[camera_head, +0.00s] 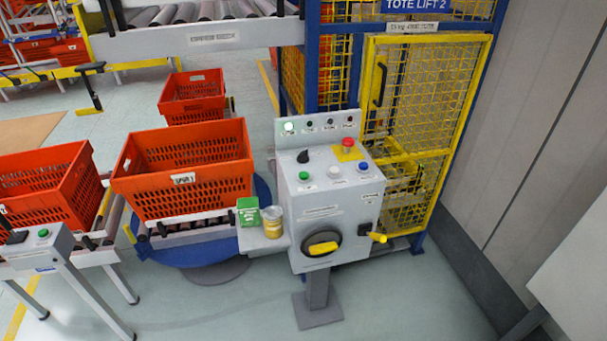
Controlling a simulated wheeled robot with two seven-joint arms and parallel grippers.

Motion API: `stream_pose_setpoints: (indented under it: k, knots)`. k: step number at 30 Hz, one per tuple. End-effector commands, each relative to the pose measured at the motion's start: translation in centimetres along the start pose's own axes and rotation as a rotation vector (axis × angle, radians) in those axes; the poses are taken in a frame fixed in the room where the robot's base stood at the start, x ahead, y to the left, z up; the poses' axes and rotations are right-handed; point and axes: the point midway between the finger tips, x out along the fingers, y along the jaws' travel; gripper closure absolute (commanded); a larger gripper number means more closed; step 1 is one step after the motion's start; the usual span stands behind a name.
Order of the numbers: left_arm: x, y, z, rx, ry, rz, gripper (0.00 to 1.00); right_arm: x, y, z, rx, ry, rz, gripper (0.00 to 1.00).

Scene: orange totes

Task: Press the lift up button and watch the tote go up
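A grey control box (333,215) on a post stands in the middle. Its sloped top has a green button (304,176), a white button (334,172), a blue button (362,166), a black selector knob (303,156) and a red mushroom button (348,143) on a yellow plate. The button labels are too small to read, so I cannot tell which one is lift up. An orange tote (183,205) sits on rollers over a blue turntable (200,250), left of the box. The yellow mesh lift cage (420,100) stands behind the box. Neither gripper shows.
Another tote (45,190) is on the left conveyor, and one (192,97) stands farther back. A smaller button stand (42,236) is at front left. A green carton (248,211) and a can (272,222) sit beside the control box. Floor in front is clear.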

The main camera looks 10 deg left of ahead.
Motion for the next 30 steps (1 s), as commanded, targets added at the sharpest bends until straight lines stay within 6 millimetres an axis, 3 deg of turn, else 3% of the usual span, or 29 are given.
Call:
stream_pose_setpoints:
  k: [1,4,5,30]
  knots:
    - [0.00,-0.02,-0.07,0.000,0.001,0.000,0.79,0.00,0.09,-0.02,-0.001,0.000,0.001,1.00]
    - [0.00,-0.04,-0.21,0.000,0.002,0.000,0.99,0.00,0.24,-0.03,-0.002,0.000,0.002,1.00]
    - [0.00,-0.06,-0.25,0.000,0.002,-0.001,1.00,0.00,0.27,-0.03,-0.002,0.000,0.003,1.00]
    - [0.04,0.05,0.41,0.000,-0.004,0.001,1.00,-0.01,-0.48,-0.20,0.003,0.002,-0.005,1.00]
